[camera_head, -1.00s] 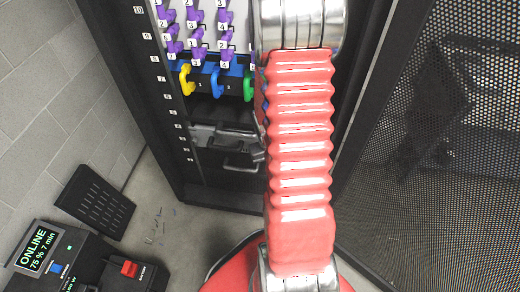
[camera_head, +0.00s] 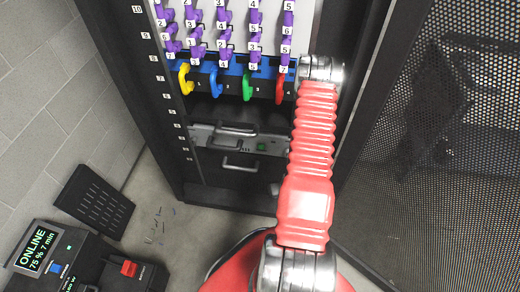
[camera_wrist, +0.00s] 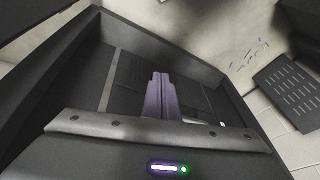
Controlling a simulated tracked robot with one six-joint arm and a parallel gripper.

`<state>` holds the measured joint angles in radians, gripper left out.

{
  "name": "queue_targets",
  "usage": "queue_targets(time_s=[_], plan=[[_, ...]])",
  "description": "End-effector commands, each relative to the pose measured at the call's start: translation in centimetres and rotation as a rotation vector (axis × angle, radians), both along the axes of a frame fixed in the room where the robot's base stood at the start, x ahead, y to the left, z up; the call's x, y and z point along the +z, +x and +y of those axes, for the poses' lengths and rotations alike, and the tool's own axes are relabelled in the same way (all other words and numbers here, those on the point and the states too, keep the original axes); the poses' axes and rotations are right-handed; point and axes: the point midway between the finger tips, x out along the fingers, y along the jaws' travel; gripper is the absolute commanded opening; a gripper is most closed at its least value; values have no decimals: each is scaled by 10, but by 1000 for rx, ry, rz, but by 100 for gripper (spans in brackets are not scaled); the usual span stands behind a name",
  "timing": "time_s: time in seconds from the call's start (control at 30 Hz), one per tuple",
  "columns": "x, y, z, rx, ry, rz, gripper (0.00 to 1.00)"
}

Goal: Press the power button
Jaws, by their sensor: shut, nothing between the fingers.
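A grey rack unit (camera_head: 218,139) low in the cabinet has a handle and a small green square (camera_head: 261,146) on its front, which looks like a button. In the wrist view, a small round green-ringed light (camera_wrist: 184,169) sits at the right end of a bright bar on a dark panel; I cannot tell whether it is the same thing. My gripper (camera_wrist: 160,78) shows shut and empty in the middle of the wrist view, above and apart from that light in the picture. My gripper is out of sight in the head view.
Yellow, blue, green and red hooked cables (camera_head: 249,86) hang above the unit, below rows of purple plugs. The perforated door (camera_head: 450,150) stands open at right. A black power box (camera_head: 128,270) reading ONLINE and a slotted black panel (camera_head: 95,202) are at lower left.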

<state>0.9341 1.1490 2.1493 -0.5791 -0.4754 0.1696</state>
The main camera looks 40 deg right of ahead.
Motion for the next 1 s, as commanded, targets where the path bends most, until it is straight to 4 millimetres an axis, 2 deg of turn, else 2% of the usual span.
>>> queue_targets(time_s=[0.03, 0.2, 0.3, 0.43, 0.57, 0.73, 0.9, 1.0], plan=[[-11, 0, 4, -9, 8, -34, 0], [-34, 12, 15, -35, 26, -197, 0], [-39, 23, 22, -52, 33, -311, 0], [-34, 41, 28, -72, 40, -469, 0], [-15, 60, 28, -93, 41, -640, 0], [25, 83, 23, -114, 42, -868, 0], [62, 95, 17, -134, 45, -1030, 0], [73, 97, 15, -143, 48, -1074, 0]])
